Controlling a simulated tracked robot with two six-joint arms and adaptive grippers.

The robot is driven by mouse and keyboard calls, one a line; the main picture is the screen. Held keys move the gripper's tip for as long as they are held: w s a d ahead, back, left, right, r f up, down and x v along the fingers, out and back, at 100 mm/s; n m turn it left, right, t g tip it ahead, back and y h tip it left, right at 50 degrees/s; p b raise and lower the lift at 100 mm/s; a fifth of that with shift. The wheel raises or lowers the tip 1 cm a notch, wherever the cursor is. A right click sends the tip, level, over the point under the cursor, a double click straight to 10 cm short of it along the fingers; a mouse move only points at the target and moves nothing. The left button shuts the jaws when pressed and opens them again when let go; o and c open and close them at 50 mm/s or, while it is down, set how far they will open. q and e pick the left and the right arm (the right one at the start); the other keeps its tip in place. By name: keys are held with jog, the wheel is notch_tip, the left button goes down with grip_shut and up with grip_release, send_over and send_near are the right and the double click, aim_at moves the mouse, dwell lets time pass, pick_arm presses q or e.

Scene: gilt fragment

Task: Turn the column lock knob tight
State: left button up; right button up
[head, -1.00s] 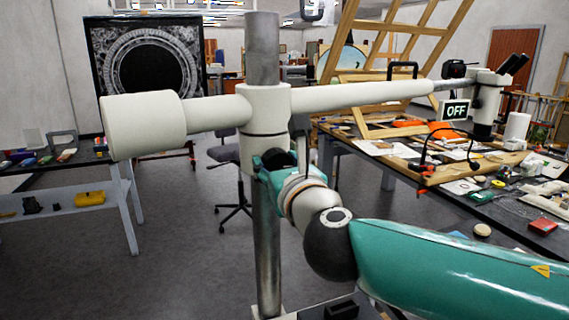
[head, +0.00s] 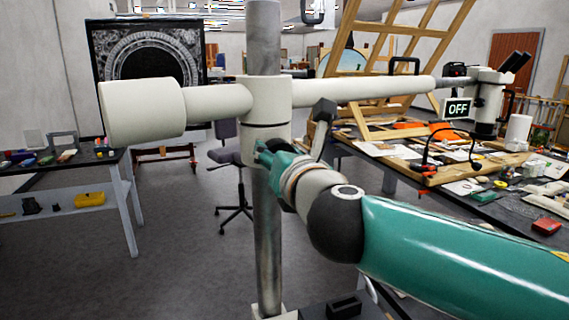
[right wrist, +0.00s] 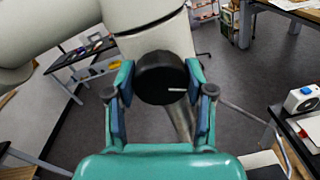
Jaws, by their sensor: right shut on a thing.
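The steel column (head: 266,225) stands upright in the head view, with a cream collar (head: 266,108) around it. The black round lock knob (right wrist: 160,88) sticks out of the collar in the right wrist view and bears a short white mark at its right. In the head view the knob is hidden behind my right gripper (head: 268,153). The fingers of my right gripper (right wrist: 160,70) stand on both sides of the knob and are shut on it. My left gripper is in neither current view.
A long cream arm (head: 360,91) runs right from the collar to a microscope head (head: 487,95) with an OFF sign (head: 458,109). A thick cream cylinder (head: 142,112) ends the left side. A cluttered bench (head: 520,205) stands at right, an office chair (head: 230,190) behind.

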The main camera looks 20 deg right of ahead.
jog(key=m+b, duration=0.3)
jog(key=m, duration=0.3)
jog(key=shift+d+f+b, duration=0.15)
jog(key=shift+b, duration=0.2)
jog(key=m+b, duration=0.2)
jog(key=m, duration=0.3)
jog(key=shift+y+b, duration=0.35)
jog(key=shift+y, duration=0.05)
jog(key=shift+m, duration=0.3)
jog(key=o, duration=1.2)
jog(key=shift+d, duration=0.15)
jog(key=shift+c, duration=0.2)
